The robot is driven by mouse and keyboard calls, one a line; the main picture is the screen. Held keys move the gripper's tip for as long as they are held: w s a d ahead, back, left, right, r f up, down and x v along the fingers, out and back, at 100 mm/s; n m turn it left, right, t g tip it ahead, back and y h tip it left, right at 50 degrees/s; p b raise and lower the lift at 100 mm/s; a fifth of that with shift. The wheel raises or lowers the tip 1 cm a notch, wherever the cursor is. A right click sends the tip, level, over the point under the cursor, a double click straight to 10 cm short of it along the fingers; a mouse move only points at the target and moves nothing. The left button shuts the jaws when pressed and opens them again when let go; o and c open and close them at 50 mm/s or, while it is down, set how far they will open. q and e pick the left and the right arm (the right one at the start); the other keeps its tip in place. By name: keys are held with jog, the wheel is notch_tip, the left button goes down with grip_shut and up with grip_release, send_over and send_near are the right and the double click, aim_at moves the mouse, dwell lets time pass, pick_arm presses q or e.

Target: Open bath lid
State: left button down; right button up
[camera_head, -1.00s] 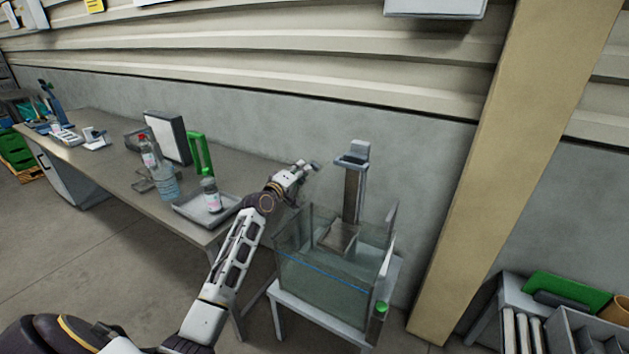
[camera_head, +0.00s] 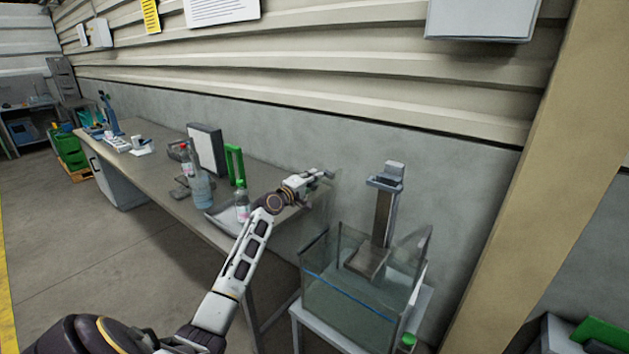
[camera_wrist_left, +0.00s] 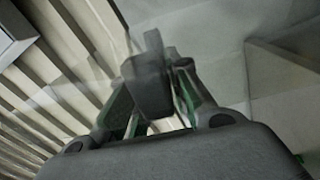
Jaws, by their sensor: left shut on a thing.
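The bath is a clear glass tank (camera_head: 345,308) with a blue line on its side, standing on a light stand. Its top looks uncovered. My left gripper (camera_head: 326,174) is above and behind the tank's left back corner, beside the wall. In the left wrist view the gripper (camera_wrist_left: 155,90) is shut on a dark grey block, apparently the handle of the bath lid (camera_wrist_left: 150,78). A faint see-through sheet spreads behind that block. The lid is hard to make out in the head view. My right gripper is not in view.
A grey lift column (camera_head: 384,215) with a tray stands in the tank. The bench (camera_head: 165,180) to the left holds a clear bottle (camera_head: 201,190), a smaller green-capped bottle (camera_head: 242,207) and a green frame (camera_head: 234,163). A beige post (camera_head: 530,200) rises right of the tank.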

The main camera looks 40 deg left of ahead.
pick_arm(q)
jog(key=c, duration=1.3)
grip_release()
jog(key=shift+s, duration=0.1)
jog(key=s, duration=1.1)
jog(key=shift+s+a, duration=0.2)
jog(key=shift+s, duration=0.2)
